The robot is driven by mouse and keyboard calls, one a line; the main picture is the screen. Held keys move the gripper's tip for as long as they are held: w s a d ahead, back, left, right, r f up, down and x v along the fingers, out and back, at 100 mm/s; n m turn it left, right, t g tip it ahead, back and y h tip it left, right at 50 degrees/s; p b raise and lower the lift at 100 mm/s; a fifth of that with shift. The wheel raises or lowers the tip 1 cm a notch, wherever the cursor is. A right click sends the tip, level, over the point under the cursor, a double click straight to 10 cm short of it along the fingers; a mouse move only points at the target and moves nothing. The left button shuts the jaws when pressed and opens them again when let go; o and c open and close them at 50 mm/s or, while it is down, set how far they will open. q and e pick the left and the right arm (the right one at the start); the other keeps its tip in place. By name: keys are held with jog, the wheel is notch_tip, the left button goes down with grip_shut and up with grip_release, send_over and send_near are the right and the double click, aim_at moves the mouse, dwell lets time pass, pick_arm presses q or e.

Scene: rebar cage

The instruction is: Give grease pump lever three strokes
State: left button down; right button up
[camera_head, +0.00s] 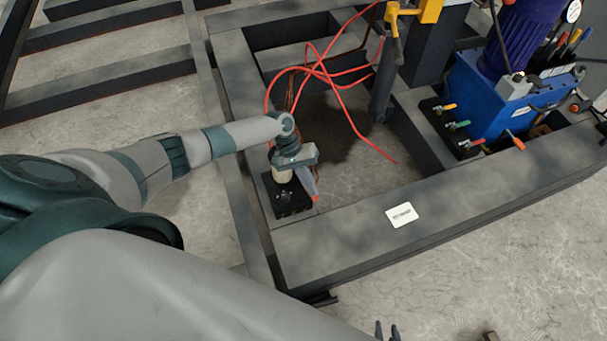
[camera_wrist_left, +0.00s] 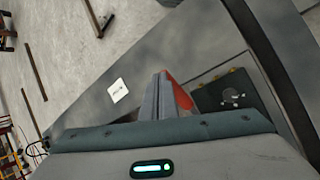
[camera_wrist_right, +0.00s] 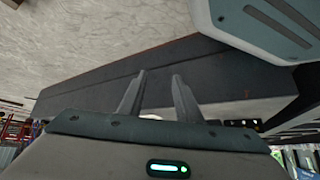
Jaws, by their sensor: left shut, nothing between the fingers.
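The grease pump has a black base plate (camera_head: 292,204) with a pale cylinder (camera_head: 282,175) on it, at the corner of the dark steel frame. Its red lever (camera_head: 317,198) shows beside my left gripper (camera_head: 312,186). In the left wrist view the fingers (camera_wrist_left: 161,78) are shut and empty, with the red lever (camera_wrist_left: 181,93) right alongside them; I cannot tell whether they touch. The black plate (camera_wrist_left: 228,96) lies just to the right there. My right gripper (camera_wrist_right: 158,78) is open and empty; its fingertips (camera_head: 387,330) show at the bottom edge of the head view.
Red hoses (camera_head: 335,85) loop behind the pump. A white label (camera_head: 402,214) lies on the front beam (camera_head: 350,235). A blue hydraulic unit (camera_head: 500,95) with coloured valve handles stands at the right. A yellow bracket (camera_head: 415,12) is at the top. The floor in front is mostly clear.

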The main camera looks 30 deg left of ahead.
aim_at(313, 199)
pick_arm(q)
jog(key=shift+s+f, duration=0.1)
jog(key=shift+f, duration=0.05)
jog(key=shift+d+f, duration=0.1)
jog(key=shift+s+d+f, duration=0.2)
jog(key=shift+d+f, duration=0.05)
jog(key=shift+f, duration=0.25)
jog(key=shift+s+d+f, duration=0.15)
jog(key=shift+f, duration=0.1)
jog(key=shift+s+d+f+b, duration=0.1)
jog(key=shift+f+b, duration=0.2)
jog(key=shift+b, duration=0.05)
jog(key=shift+s+d+f, duration=0.2)
jog(key=shift+d+f, duration=0.05)
jog(key=shift+f, duration=0.4)
pick_arm(e)
jog(key=shift+s+d+f, duration=0.2)
jog(key=shift+s+f, duration=0.1)
jog(key=shift+f, duration=0.4)
